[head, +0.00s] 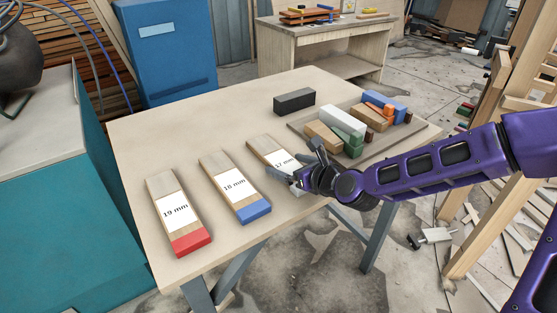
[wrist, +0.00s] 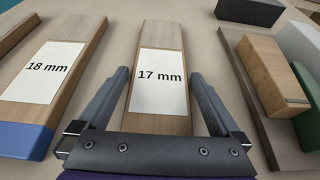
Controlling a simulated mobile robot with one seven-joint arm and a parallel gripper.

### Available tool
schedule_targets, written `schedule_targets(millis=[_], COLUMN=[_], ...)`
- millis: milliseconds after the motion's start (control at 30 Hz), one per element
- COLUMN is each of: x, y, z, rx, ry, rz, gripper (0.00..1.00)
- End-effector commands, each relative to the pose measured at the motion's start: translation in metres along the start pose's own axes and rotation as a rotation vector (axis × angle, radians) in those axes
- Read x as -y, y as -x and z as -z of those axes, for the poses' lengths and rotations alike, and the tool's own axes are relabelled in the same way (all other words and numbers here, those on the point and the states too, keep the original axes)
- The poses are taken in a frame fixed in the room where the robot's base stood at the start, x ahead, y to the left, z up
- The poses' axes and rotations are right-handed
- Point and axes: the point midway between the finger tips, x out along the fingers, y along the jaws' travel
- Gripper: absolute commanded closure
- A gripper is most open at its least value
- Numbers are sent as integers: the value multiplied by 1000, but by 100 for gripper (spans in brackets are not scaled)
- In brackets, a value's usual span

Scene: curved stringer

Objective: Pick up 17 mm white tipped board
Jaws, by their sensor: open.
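The 17 mm board (head: 268,150) lies flat on the wooden table at the right end of a row of three labelled boards. In the wrist view the 17 mm board (wrist: 160,38) runs away from me, with its white label facing up. Its near end is hidden behind my gripper, so the white tip is hardly seen. My gripper (head: 308,170) is over the near end of this board. In the wrist view my gripper (wrist: 159,85) is open, with one finger on each side of the board and nothing held.
The blue-tipped 18 mm board (head: 237,187) and red-tipped 19 mm board (head: 177,215) lie to the left on the table (head: 130,135). A black block (head: 294,100) lies behind. A tray (head: 378,149) with several coloured blocks stands to the right, close to my gripper.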

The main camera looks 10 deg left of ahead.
Motion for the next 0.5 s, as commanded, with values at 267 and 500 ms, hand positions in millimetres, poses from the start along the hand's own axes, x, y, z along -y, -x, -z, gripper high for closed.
schedule_targets(millis=[267, 500], x=[0, 0], y=[0, 0], z=[0, 0], rx=[0, 0], ry=[0, 0], rz=[0, 0], gripper=[32, 76])
